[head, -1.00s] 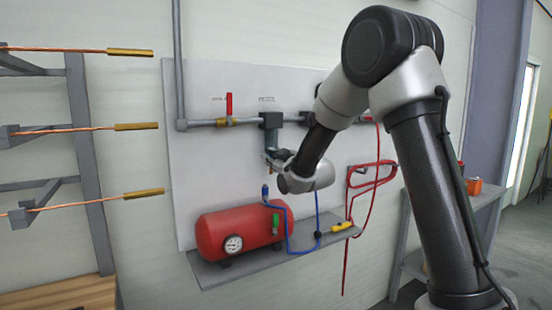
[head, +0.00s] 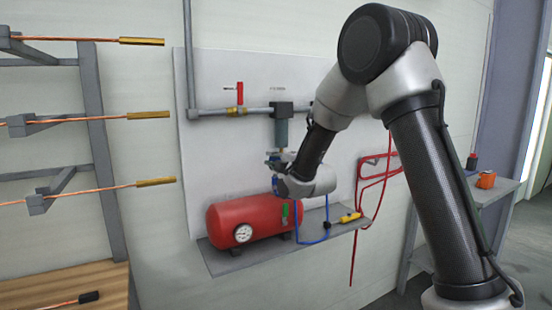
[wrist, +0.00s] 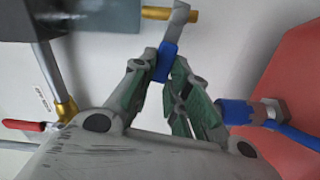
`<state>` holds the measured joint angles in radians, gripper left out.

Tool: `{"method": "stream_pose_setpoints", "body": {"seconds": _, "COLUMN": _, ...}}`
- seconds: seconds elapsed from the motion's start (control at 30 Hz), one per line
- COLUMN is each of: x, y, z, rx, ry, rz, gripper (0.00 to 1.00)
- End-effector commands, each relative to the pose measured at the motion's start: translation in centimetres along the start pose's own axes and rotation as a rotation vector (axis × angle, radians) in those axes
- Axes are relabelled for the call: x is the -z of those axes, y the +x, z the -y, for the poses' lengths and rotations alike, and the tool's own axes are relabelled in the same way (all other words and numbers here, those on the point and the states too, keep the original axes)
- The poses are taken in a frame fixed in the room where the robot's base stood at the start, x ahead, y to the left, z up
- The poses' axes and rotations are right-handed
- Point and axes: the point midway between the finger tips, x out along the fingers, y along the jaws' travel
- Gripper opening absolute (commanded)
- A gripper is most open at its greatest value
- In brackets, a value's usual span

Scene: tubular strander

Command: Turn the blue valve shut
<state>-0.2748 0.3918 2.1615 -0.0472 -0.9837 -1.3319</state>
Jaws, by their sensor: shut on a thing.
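The blue valve's handle (wrist: 167,62) shows in the wrist view as a short blue grip on a grey lever. The lever lies at a brass fitting (wrist: 184,15) at the top. My gripper (wrist: 168,75) is shut on the blue handle, its green-padded fingers on either side of it. In the head view my gripper (head: 274,161) is below the grey filter unit (head: 281,130) on the wall panel. There my own wrist hides most of the valve.
A red tank (head: 230,216) with a gauge stands on a shelf (head: 228,262) below. A red-handled valve (head: 240,93) sits on the pipe above left. A blue hose (head: 310,241), a yellow tool (head: 350,217) and a red hose (head: 361,205) are to the right.

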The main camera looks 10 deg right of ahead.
Motion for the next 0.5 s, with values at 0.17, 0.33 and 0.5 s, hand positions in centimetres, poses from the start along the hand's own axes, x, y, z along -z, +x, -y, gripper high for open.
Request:
{"method": "stream_pose_setpoints", "body": {"seconds": 0.17, "x": -0.02, "y": -0.02, "z": 0.53, "rx": 0.003, "ry": -0.062, "rz": 0.0, "gripper": 0.0}}
{"method": "stream_pose_setpoints", "body": {"seconds": 0.33, "x": -0.04, "y": -0.02, "z": 0.7, "rx": 0.004, "ry": -0.09, "rz": 0.0, "gripper": 0.0}}
{"method": "stream_pose_setpoints", "body": {"seconds": 0.5, "x": -0.04, "y": -0.02, "z": 0.75, "rx": 0.004, "ry": -0.096, "rz": 0.0, "gripper": 0.0}}
